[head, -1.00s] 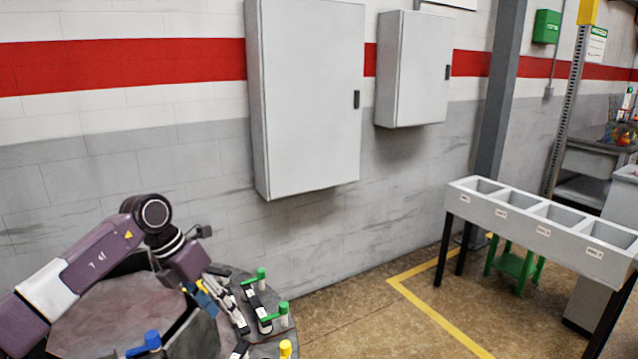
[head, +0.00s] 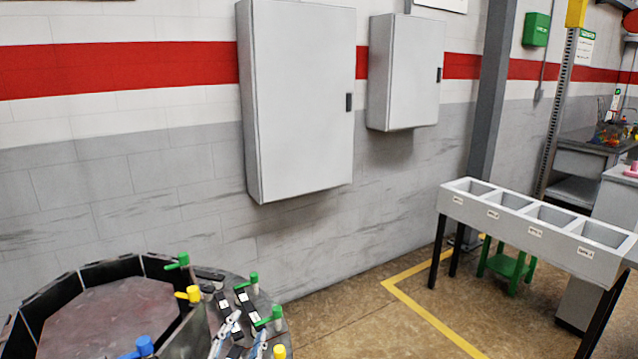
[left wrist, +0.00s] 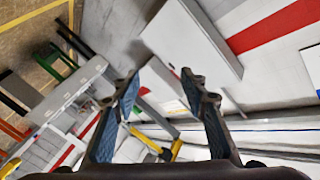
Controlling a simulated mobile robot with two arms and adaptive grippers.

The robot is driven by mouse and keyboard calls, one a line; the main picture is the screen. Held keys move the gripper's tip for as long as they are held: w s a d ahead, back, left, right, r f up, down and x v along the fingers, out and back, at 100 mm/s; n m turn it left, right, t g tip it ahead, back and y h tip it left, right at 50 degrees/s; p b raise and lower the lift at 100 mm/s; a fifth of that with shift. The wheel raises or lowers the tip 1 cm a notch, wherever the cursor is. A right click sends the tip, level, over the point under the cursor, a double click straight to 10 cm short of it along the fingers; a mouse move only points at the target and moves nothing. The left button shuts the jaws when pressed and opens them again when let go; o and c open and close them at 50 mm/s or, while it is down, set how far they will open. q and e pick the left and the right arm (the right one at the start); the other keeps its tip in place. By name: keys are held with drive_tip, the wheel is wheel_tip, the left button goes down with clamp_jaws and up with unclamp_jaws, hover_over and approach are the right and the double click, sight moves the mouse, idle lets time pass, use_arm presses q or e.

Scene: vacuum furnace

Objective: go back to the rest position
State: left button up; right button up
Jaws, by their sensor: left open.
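My left gripper (left wrist: 162,78) shows in the left wrist view. Its two dark fingers with blue pads are spread apart, with nothing between them. Behind it are the room's wall and the bin stand, seen tilted. In the head view I see neither my left arm nor its gripper. My right gripper is in no view.
A white bin stand (head: 480,214), a green stool (head: 510,264) and wall cabinets (head: 300,105) stand beyond. Floor between is clear.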

use_arm(q)
drive_tip(key=s+a+f+n+g+y, duration=0.1)
drive_tip(key=s+a+f+n+g, duration=0.2)
drive_tip(key=s+f, duration=0.4)
drive_tip(key=s+a+f+n+g+y, duration=0.2)
drive_tip(key=s+a+f+g, duration=0.15)
drive_tip(key=s+f, duration=0.3)
drive_tip(key=s+f+n+g+h, duration=0.1)
drive_tip(key=s+f+g, duration=0.25)
drive_tip(key=s, duration=0.55)
drive_tip(key=s+f+n+g, duration=0.1)
drive_tip(key=s+f+g, duration=0.3)
drive_tip(key=s, duration=0.5)
wheel_tip(320, 180, down, 29)
drive_tip(key=s+g+b, duration=0.1)
drive_tip(key=s+b, duration=0.1)
drive_tip(key=s+a+f+g+b, duration=0.1)
drive_tip(key=s+a+f+b, duration=0.1)
drive_tip(key=s+f, duration=1.5)
drive_tip(key=shift+s+a+f, duration=0.2)
drive_tip(key=shift+f, duration=0.45)
